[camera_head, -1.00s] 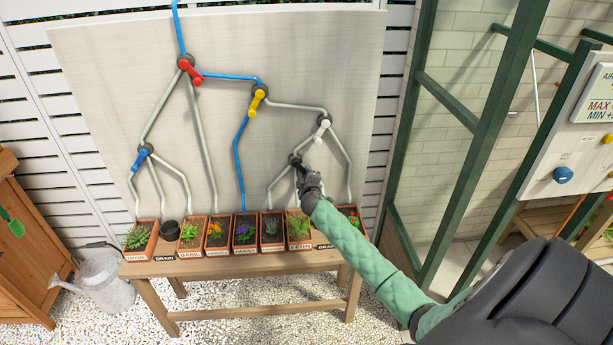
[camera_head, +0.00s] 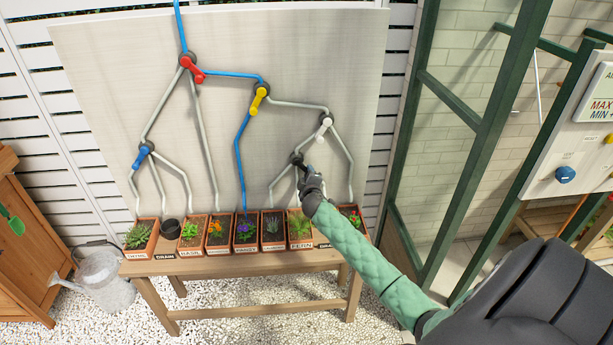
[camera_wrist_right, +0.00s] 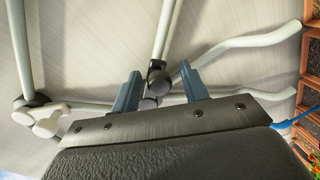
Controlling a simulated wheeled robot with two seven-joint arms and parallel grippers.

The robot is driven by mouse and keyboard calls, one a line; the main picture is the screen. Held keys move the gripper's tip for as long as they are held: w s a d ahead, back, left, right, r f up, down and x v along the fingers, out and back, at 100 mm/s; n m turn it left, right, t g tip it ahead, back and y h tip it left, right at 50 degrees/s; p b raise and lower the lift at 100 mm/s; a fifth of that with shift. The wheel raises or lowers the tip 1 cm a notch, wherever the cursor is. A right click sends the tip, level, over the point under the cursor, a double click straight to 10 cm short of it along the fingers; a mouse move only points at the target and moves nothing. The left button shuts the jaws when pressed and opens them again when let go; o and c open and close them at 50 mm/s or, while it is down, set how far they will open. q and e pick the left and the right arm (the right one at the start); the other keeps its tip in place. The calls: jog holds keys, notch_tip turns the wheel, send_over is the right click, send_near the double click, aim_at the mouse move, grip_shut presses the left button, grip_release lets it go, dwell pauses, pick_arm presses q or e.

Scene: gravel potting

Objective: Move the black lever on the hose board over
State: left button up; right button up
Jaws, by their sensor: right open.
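The black lever (camera_head: 297,159) is on the lower right of the hose board (camera_head: 310,60), at a grey hose junction. Its lower end is partly hidden by my right gripper (camera_head: 308,171) in the head view. In the right wrist view the black lever (camera_wrist_right: 157,82) shows between the two blue-grey fingers of my right gripper (camera_wrist_right: 160,92). The fingers are apart, one on each side of it. I cannot tell whether either touches it. My left gripper is not in view.
A white lever (camera_head: 324,126) sits just above right of the black one. Yellow (camera_head: 258,101), red (camera_head: 193,69) and blue (camera_head: 141,157) levers are farther left. A wooden bench (camera_head: 240,262) with potted plants stands below. A green-framed glass structure (camera_head: 480,150) is at the right.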

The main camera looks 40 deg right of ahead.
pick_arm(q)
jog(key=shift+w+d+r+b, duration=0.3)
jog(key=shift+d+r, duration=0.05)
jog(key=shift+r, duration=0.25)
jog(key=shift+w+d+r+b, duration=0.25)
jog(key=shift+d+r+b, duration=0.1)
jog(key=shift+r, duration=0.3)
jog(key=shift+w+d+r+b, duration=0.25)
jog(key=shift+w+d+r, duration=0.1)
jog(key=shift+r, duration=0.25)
pick_arm(e)
jog(key=v, duration=0.6)
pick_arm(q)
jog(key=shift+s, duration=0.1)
